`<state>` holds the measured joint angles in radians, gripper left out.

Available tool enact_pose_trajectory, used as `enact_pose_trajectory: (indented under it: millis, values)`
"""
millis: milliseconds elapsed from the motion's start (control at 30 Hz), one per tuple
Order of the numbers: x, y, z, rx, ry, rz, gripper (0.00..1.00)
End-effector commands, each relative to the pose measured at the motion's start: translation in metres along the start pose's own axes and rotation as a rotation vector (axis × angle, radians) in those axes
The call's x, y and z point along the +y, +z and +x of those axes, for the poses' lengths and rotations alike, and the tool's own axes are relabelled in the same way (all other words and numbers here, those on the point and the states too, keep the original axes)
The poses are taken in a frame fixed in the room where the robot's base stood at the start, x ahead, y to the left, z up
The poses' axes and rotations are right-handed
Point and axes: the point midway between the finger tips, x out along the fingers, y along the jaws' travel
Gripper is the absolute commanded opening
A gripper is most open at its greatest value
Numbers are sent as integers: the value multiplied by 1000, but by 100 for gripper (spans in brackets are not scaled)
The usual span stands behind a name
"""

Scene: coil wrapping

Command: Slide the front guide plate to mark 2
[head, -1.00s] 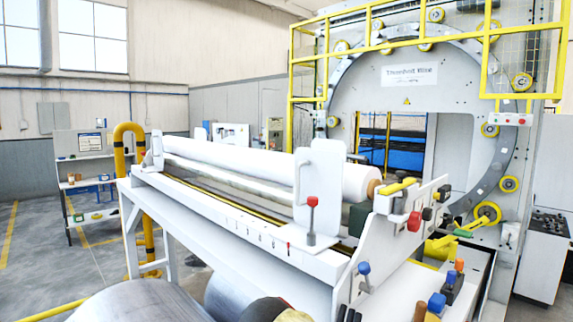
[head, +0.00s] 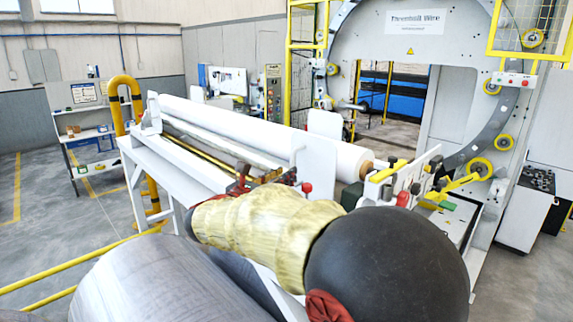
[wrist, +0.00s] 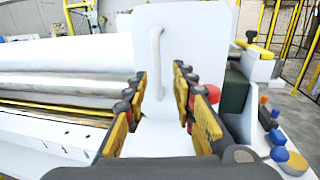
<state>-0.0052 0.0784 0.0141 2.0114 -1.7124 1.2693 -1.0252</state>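The front guide plate (wrist: 190,40) is a white upright plate with a vertical bar handle (wrist: 155,60); it fills the middle of the wrist view. My gripper (wrist: 160,80) is open, with one finger on each side of the handle's line, and nothing is visibly clamped. In the head view my gripper (head: 268,178) is partly hidden by my own arm. A red knob (head: 307,187) sits low by the plate. Small scale marks (wrist: 85,138) show on the white rail; their numbers are unreadable.
The white roll (head: 250,125) lies along the bench behind the plate. A dark green block (wrist: 235,90) and coloured knobs (wrist: 272,125) stand right of the plate. The large ring machine (head: 345,40) rises behind. The rail left of the plate looks clear.

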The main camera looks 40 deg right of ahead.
Motion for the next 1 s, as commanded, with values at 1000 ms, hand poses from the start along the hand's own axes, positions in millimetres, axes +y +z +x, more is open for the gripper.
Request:
enact_pose_trajectory:
  millis: [1000]
  values:
    - [-1,-2,62,3,-1,0,13]
